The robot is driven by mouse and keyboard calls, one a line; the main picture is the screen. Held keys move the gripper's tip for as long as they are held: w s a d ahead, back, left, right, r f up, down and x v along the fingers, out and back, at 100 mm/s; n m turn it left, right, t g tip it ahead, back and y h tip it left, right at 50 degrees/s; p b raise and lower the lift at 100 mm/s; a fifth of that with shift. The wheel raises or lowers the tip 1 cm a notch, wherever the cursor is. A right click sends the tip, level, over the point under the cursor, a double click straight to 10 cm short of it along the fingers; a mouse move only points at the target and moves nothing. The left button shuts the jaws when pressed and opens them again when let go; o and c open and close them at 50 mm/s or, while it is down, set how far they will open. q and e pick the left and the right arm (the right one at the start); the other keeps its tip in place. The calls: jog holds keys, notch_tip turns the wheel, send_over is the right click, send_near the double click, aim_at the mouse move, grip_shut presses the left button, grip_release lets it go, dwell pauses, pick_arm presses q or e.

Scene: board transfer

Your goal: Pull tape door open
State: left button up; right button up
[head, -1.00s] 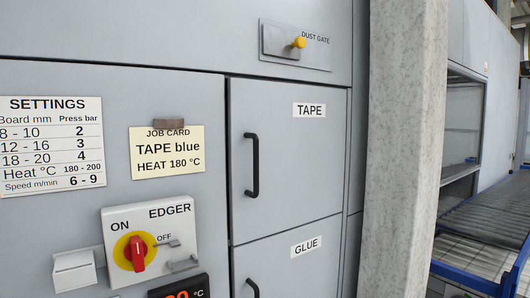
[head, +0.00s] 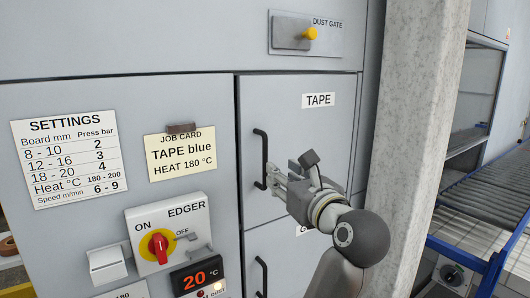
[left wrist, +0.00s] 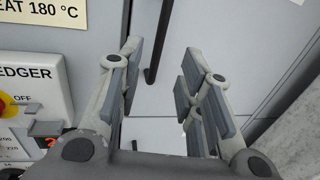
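The tape door (head: 300,120) is a grey panel with a TAPE label (head: 318,100), shut flush in the cabinet front. Its black upright bar handle (head: 259,150) is on the door's left side. My left gripper (head: 274,177) is close to the lower part of this handle, from the right in the head view. In the left wrist view, its two fingers (left wrist: 163,62) are spread apart, with the handle (left wrist: 163,40) showing in the gap between them. No contact with the handle shows, and how deep it sits between the fingers is unclear. My right gripper is out of view.
Below is the glue door with its own black handle (head: 261,275). Left of the doors is the EDGER switch box (head: 168,235) with a red knob. A yellow dust gate knob (head: 310,34) sits above. A concrete pillar (head: 415,120) stands close on the right.

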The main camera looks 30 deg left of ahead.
aim_at(266, 161)
pick_arm(q)
jog(key=p+x, duration=0.4)
jog(key=x, duration=0.5)
jog(key=shift+w+a+r+p, duration=0.1)
jog(key=shift+a+p, duration=0.1)
jog(key=shift+p, duration=0.2)
jog(key=shift+w+a, duration=0.4)
jog(key=shift+a, duration=0.1)
jog(key=shift+c, duration=0.3)
grip_shut()
